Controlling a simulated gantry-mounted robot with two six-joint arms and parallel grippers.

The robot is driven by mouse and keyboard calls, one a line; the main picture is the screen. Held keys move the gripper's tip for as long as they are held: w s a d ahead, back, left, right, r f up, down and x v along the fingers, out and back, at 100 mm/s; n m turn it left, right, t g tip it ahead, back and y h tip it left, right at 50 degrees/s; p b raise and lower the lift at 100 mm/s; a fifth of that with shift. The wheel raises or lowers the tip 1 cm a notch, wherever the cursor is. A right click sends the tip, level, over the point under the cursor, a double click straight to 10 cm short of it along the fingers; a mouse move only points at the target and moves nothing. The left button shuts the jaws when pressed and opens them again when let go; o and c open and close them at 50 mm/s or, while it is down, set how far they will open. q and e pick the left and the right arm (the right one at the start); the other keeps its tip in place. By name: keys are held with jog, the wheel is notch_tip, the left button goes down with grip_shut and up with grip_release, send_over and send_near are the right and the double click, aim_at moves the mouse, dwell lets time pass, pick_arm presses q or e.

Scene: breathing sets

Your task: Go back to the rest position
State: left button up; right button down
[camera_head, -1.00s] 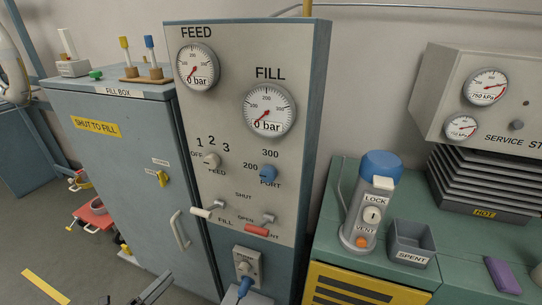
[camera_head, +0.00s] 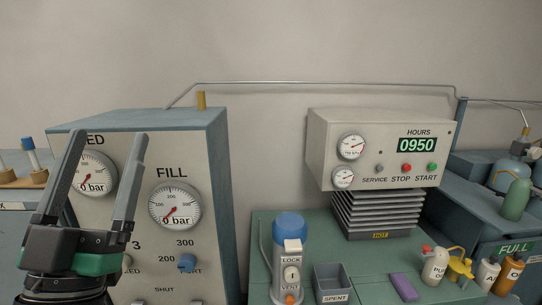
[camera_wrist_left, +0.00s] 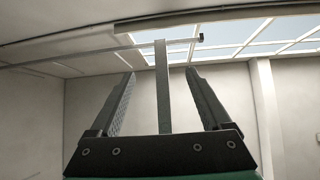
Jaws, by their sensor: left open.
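My left gripper (camera_head: 105,185) is raised at the lower left of the head view, fingers pointing up. It is open and empty, with a gap between its two fingers. It covers part of the front of the fill panel (camera_head: 200,255), including part of the FEED gauge (camera_head: 95,175). In the left wrist view the two open fingers (camera_wrist_left: 160,105) point up toward the wall and a skylight, with nothing between them. My right gripper is not in view.
The FILL gauge (camera_head: 174,206) reads about 0 bar. A blue-topped canister (camera_head: 290,260) and a SPENT bin (camera_head: 333,283) stand on the green bench (camera_head: 375,257). A service station (camera_head: 375,150) is behind, with several bottles at right. The air above the bench is clear.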

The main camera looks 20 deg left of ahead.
pick_arm(q)
jog(key=s+d+r+m+h+p, duration=0.1)
jog(key=s+d+r+m+h, duration=0.15)
jog(key=d+h, duration=0.3)
jog(key=s+d+r+m+h+p, duration=0.1)
jog(key=s+d+r+h, duration=0.15)
jog(key=d+h, duration=0.3)
notch_tip(320, 180, up, 37)
jog(key=w+a+y+p, duration=0.1)
jog(key=p, duration=3.5)
jog(key=shift+w+n+t+p, duration=0.3)
jog(key=shift+w+n+t, duration=0.05)
jog(key=shift+w+t, duration=0.05)
